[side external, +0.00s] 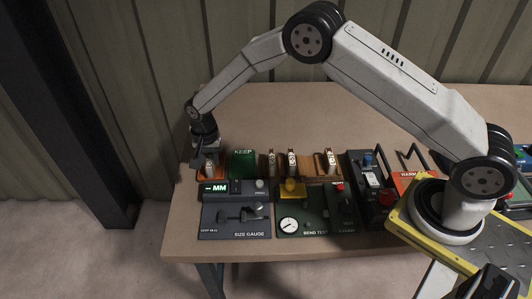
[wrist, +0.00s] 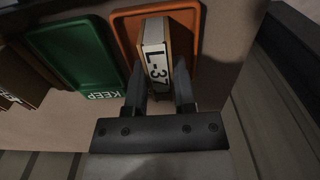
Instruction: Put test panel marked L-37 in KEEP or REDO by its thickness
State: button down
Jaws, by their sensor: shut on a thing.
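The test panel marked L-37 (wrist: 156,58) stands on edge between my fingers in the wrist view, its white label facing the camera. My gripper (wrist: 160,88) is shut on it. The panel is over or in the orange tray (wrist: 126,24); I cannot tell whether it touches the tray floor. The orange tray's lettering is not visible. The green KEEP tray (wrist: 70,55) is beside it and looks empty. In the side view my gripper (side external: 208,158) is at the orange tray (side external: 203,174), left of the green KEEP tray (side external: 243,163). The size gauge (side external: 236,215) reads "-- MM".
Several other labelled panels (side external: 292,162) stand in wooden holders right of the KEEP tray. A bend test unit (side external: 302,222) with a dial and a dark device (side external: 372,185) with a red knob stand farther right. The table's left edge is close to the orange tray.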

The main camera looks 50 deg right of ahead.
jog(key=shift+c, duration=1.8)
grip_release()
jog(key=shift+r, duration=3.9)
